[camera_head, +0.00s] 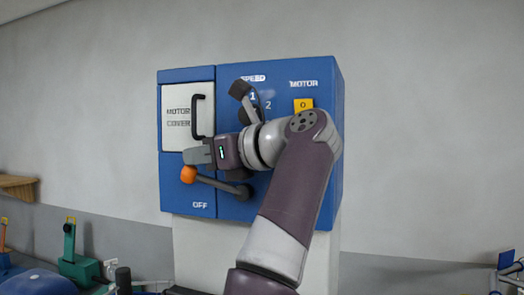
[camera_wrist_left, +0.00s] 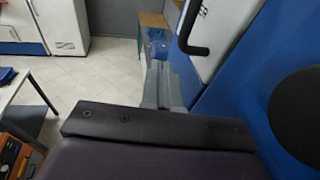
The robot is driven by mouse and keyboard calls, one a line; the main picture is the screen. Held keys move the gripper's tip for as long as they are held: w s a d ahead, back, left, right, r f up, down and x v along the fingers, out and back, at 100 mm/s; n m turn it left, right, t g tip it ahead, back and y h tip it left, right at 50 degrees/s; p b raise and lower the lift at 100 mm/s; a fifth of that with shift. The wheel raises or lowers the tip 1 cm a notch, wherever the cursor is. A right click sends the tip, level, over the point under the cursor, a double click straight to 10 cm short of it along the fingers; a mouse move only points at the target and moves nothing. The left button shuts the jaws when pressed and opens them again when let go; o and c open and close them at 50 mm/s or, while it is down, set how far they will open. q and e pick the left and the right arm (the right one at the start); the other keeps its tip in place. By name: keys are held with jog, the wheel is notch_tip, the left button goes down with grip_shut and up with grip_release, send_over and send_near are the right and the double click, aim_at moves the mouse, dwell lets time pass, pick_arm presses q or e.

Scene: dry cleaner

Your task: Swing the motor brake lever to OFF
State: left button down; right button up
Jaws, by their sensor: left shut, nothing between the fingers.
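The blue control box (camera_head: 290,215) has a lever (camera_head: 222,185) low on its front, with a grey bar and an orange knob (camera_head: 188,174). The lever runs from a dark hub on the right to the knob at the left, slightly raised, above the OFF label (camera_head: 200,205). My left gripper (camera_head: 190,157) is shut and empty, just above the knob in the head view; I cannot tell whether they touch. In the wrist view its closed fingers (camera_wrist_left: 165,92) point along the box front. The knob does not show there. My right gripper is out of view.
A white motor cover (camera_head: 176,118) with a black handle (camera_head: 197,117) is above my gripper; the handle also shows in the wrist view (camera_wrist_left: 187,32). A speed lever (camera_head: 240,90) and a yellow motor switch (camera_head: 303,105) are higher right. A wooden shelf (camera_head: 18,187) is at left.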

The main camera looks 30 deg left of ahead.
aim_at(189, 170)
pick_arm(q)
jog(key=shift+s+a+f+b, duration=0.2)
jog(key=shift+a+f+b, duration=0.25)
jog(key=shift+f+b, duration=0.1)
jog(key=shift+s+a+f+b, duration=0.2)
jog(key=shift+a+f+b, duration=0.2)
jog(key=shift+f+b, duration=0.15)
jog(key=shift+s+a+f, duration=0.15)
